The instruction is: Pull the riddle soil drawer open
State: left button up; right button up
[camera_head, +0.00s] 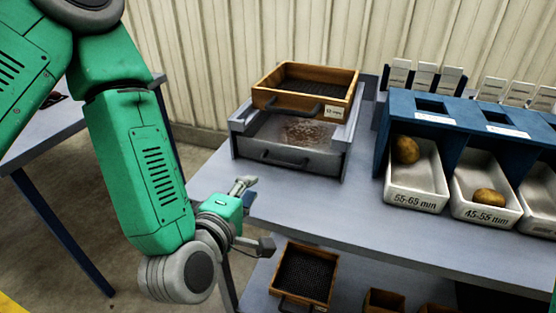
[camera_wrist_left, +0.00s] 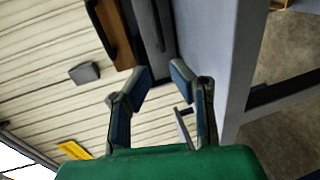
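The riddle (camera_head: 240,118) is a grey metal frame on the table with a wooden-framed sieve (camera_head: 262,98) on top. Its grey soil drawer (camera_head: 312,162) faces front, with a dark bar handle (camera_head: 284,159) and brown soil showing behind the front. I cannot tell whether the drawer is fully shut. My left gripper (camera_head: 256,215) is open and empty at the table's left front edge, below and left of the handle, apart from it. In the left wrist view its two fingers (camera_wrist_left: 160,78) are spread, with the sieve's wood (camera_wrist_left: 112,35) beyond. My right gripper is not in view.
Blue grading stand (camera_head: 380,130) at right holds white trays (camera_head: 415,200) marked by size, some with a potato. A lower shelf has another sieve (camera_head: 304,272). The table (camera_head: 320,205) is clear before the riddle. Another table (camera_head: 40,135) stands left.

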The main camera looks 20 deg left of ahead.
aim_at(271, 163)
pick_arm(q)
jog(key=b+x, duration=0.2)
jog(key=x, duration=0.1)
jog(key=shift+w+d+f, duration=0.1)
jog(key=shift+w+d, duration=0.1)
jog(key=shift+d, duration=0.15)
jog(key=x, duration=0.6)
jog(key=a+x, duration=0.1)
jog(key=x, duration=0.2)
jog(key=shift+w+d, duration=0.35)
jog(key=shift+w, duration=0.1)
jog(key=shift+a, duration=0.1)
jog(key=shift+a+f, duration=0.1)
grip_shut()
jog(key=shift+a, duration=0.15)
